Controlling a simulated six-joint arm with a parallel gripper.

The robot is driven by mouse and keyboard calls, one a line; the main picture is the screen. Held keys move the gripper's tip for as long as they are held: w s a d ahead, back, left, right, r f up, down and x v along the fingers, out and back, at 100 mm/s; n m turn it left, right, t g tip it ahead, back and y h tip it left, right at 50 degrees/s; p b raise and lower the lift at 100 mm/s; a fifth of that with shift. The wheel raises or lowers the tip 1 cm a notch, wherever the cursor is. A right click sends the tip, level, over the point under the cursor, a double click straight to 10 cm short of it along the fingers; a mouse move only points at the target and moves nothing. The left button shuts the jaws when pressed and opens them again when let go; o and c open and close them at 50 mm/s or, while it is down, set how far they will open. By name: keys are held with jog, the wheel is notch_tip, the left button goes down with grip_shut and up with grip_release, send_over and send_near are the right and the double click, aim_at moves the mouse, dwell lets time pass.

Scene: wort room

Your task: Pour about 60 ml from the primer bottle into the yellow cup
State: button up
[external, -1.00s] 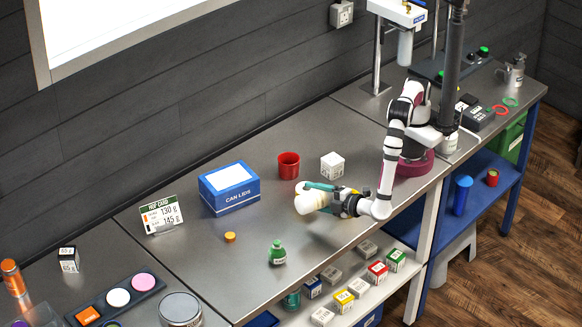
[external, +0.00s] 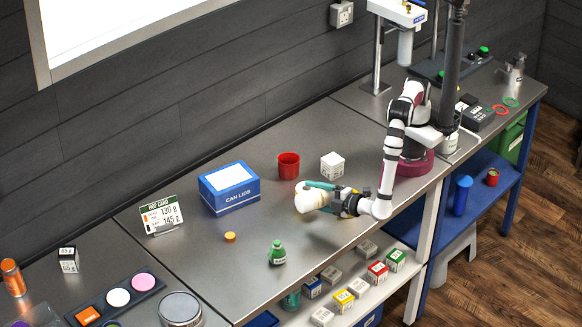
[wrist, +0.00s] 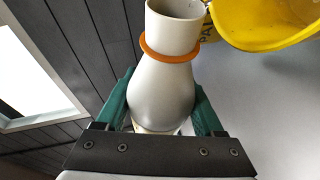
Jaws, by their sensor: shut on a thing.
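The primer bottle is white with an orange ring at its neck and an open mouth (wrist: 165,85). My gripper (external: 322,198) is shut around its body, one green finger on each side in the wrist view. In the external view the bottle (external: 307,197) is held tilted well over above the bench, its wide pale end to the left. The yellow cup (wrist: 265,28) shows at the top right of the wrist view, close beside the bottle's mouth. In the external view I cannot make out the cup clearly behind the bottle and gripper. No stream of liquid is visible.
A red cup (external: 289,166), a white box (external: 332,166) and a blue can-lids box (external: 229,190) stand behind my gripper. A green bottle (external: 277,253) and an orange cap (external: 230,237) are to the front left. Bare bench lies between them.

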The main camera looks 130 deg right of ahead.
jog(key=f+n+g, duration=0.1)
jog(key=f+n+g+y, duration=0.1)
jog(key=n, duration=0.1)
jog(key=shift+w+d+f+n, duration=0.2)
jog(key=shift+w+n, duration=0.1)
jog(key=shift+w, duration=0.1)
jog(key=shift+s+a+f+n+y, duration=0.1)
jog(key=shift+f+n+y, duration=0.2)
jog(key=shift+y, duration=0.1)
dwell(1.1)
jog(key=shift+s+f+n+g, duration=0.1)
jog(key=shift+s+n+g, duration=0.1)
jog(key=shift+n+g, duration=0.3)
jog(key=s+r+n+g, duration=0.1)
jog(key=r+n+g+y, duration=0.1)
jog(key=shift+s+a+r, duration=0.2)
jog(key=shift+s+r, duration=0.15)
jog(key=shift+s, duration=0.05)
jog(key=shift+w+f+n+g+b, duration=0.1)
jog(key=shift+f+n+g+b, duration=0.3)
jog(key=shift+n+g, duration=0.65)
jog(key=n+g, duration=0.2)
jog(key=n, duration=0.1)
jog(key=shift+w+g+y, duration=0.1)
jog(key=shift+g+y, duration=0.15)
jog(key=shift+y, duration=0.05)
